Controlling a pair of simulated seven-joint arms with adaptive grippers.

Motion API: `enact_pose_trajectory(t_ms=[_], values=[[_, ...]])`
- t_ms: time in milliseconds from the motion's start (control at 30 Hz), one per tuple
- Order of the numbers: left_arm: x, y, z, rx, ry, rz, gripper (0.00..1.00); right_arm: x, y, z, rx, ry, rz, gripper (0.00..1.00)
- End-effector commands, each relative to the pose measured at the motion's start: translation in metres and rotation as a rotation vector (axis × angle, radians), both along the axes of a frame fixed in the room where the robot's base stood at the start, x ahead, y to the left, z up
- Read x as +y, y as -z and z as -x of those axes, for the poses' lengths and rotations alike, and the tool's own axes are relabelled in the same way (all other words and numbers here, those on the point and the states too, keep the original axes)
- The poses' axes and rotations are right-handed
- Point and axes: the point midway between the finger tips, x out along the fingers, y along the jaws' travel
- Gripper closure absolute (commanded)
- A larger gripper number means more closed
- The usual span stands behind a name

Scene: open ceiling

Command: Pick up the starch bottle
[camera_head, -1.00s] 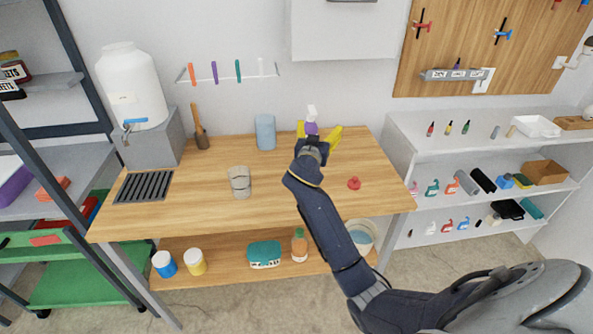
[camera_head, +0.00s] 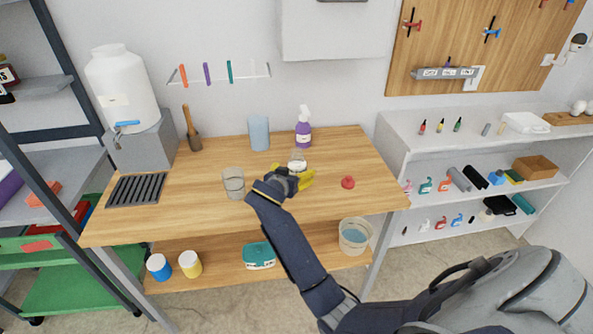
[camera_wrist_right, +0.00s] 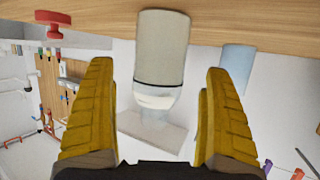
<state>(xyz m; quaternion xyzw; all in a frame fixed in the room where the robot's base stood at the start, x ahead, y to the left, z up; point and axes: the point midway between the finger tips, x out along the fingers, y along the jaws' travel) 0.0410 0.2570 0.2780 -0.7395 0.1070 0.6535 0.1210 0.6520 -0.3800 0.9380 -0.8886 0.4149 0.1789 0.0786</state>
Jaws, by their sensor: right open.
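A small pale bottle (camera_head: 297,160), likely the starch bottle, stands on the wooden table just beyond my right gripper (camera_head: 305,181). In the right wrist view, which is upside down, the bottle (camera_wrist_right: 162,50) has a beige body, a dark line and a whitish shoulder. My right gripper (camera_wrist_right: 158,115) is open, with one yellow finger to each side of the bottle and visible gaps between. I cannot tell how deep the bottle sits between the fingers. Its lower part is partly hidden by the gripper in the head view. My left gripper is not in view.
A purple spray bottle (camera_head: 303,130) stands behind the pale bottle. A light blue container (camera_head: 259,133) is at the back, a clear glass (camera_head: 233,183) to the left, and a red object (camera_head: 348,182) to the right. The table's right front is clear.

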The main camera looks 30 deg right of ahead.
Motion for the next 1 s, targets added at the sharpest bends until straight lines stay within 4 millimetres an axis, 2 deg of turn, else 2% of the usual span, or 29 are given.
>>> enact_pose_trajectory(t_ms=[100, 300, 633, 1000], values=[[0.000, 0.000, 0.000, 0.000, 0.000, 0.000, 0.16, -0.013, 0.005, -0.009, 0.002, 0.001, 0.005, 0.14], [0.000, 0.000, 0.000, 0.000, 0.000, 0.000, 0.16, -0.024, 0.012, -0.019, 0.000, 0.001, 0.003, 0.14], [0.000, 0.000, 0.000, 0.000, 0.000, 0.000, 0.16, -0.026, 0.013, -0.021, 0.000, 0.001, 0.001, 0.14], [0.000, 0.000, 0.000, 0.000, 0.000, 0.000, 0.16, -0.026, 0.013, -0.020, 0.000, 0.001, 0.001, 0.57]])
